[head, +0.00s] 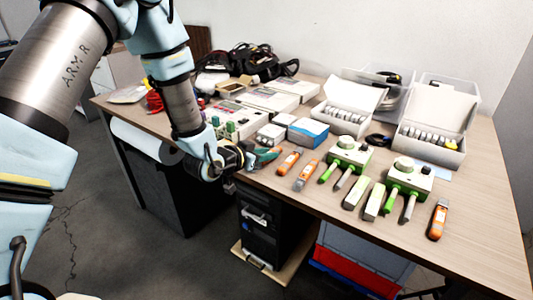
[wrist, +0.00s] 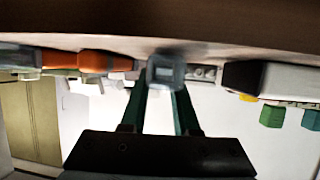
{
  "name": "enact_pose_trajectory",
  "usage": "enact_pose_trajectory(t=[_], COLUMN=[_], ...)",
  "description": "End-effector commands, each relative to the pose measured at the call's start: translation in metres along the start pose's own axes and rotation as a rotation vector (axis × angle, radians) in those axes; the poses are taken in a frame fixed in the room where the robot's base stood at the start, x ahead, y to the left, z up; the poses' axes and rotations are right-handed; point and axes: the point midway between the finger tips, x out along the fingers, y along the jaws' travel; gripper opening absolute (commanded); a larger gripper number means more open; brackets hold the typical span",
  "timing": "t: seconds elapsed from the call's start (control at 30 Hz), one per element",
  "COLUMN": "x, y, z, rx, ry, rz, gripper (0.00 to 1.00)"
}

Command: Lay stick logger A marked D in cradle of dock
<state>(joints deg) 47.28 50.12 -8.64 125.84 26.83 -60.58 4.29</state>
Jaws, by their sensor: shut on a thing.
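My gripper (head: 262,156) is at the table's front edge, left of the orange sticks. In the wrist view its two teal fingers (wrist: 160,108) are shut on a small grey-blue piece (wrist: 167,72), seen end-on, which looks like the end of a stick logger. No letter can be read on it. Loose orange-and-grey sticks lie on the table: one (head: 289,162) beside my gripper, one (head: 306,175) right of it, one (head: 438,220) at the far right. I cannot tell which object is the dock; two white-and-green units with prongs (head: 348,153) (head: 410,178) stand to the right.
Two pale blocks (head: 357,193) (head: 375,202) lie between the units' prongs. A blue-and-white box (head: 308,131) and small grey boxes (head: 271,135) stand behind my gripper. Open white cases (head: 343,118) (head: 430,145) stand at the back right. The front right strip of table (head: 480,235) is bare.

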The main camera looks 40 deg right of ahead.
Motion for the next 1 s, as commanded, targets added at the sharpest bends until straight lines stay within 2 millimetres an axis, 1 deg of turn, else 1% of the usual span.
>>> enact_pose_trajectory(t=[0.2,0.23,0.47,0.5,0.83,0.87,1.0], x=[0.002,0.002,0.001,0.001,0.001,-0.002,-0.025], y=[0.000,0.000,0.000,0.000,0.000,-0.001,-0.002], z=[0.005,0.004,0.003,0.003,0.002,0.003,0.006], rx=[0.000,0.000,0.000,0.000,0.000,0.000,-0.001], ry=[0.000,0.000,0.000,0.000,-0.001,0.000,0.000], rz=[0.000,0.000,0.000,0.000,0.001,-0.001,-0.002], gripper=[0.00,0.31,0.57,0.59,0.59,0.59,0.59])
